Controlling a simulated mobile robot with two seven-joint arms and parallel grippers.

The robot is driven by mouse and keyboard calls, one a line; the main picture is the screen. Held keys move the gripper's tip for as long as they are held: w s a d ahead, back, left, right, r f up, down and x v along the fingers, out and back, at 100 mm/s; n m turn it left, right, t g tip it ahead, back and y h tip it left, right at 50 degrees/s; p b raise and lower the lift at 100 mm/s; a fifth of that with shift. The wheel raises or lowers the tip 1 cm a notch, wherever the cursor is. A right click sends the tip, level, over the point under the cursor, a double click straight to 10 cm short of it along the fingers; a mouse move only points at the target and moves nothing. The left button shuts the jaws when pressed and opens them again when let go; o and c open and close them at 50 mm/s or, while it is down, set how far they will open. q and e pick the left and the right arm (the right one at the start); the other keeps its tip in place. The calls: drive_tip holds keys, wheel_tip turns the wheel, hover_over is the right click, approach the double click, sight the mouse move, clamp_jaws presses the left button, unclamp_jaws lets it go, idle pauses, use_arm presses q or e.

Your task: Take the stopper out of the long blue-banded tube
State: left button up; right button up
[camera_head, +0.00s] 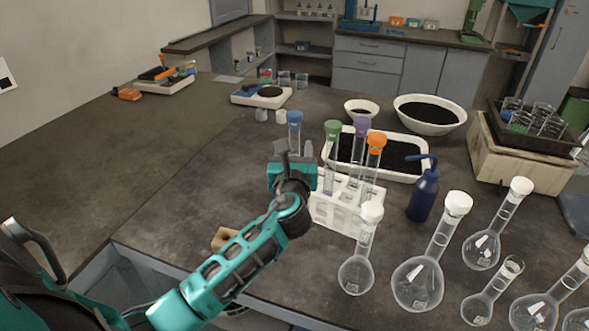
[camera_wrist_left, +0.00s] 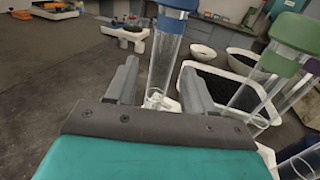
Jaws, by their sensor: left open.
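The long blue-banded tube (camera_head: 295,138) stands upright just beyond my left gripper, its lower part hidden by it in the head view. Its blue stopper (camera_head: 295,117) is on its top. In the left wrist view the clear tube (camera_wrist_left: 163,65) rises between the spread fingers, with blue at its upper end (camera_wrist_left: 172,20) cut by the frame edge. My left gripper (camera_head: 294,152) is open, its fingers (camera_wrist_left: 160,80) on either side of the tube with gaps visible. Whether the tube's foot is in the rack is hidden. My right gripper is not in view.
A white rack (camera_head: 337,213) holds tubes with green (camera_head: 332,131), purple (camera_head: 361,126) and orange (camera_head: 376,143) tops close to the right. A blue wash bottle (camera_head: 424,194) and several glass flasks (camera_head: 418,284) stand farther right. A black-filled white tray (camera_head: 408,141) lies behind. The left bench is mostly clear.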

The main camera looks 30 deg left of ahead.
use_arm(q)
drive_tip(key=shift+x, duration=0.85)
drive_tip(key=shift+c, duration=0.3)
clamp_jaws()
drive_tip(key=shift+r, duration=0.1)
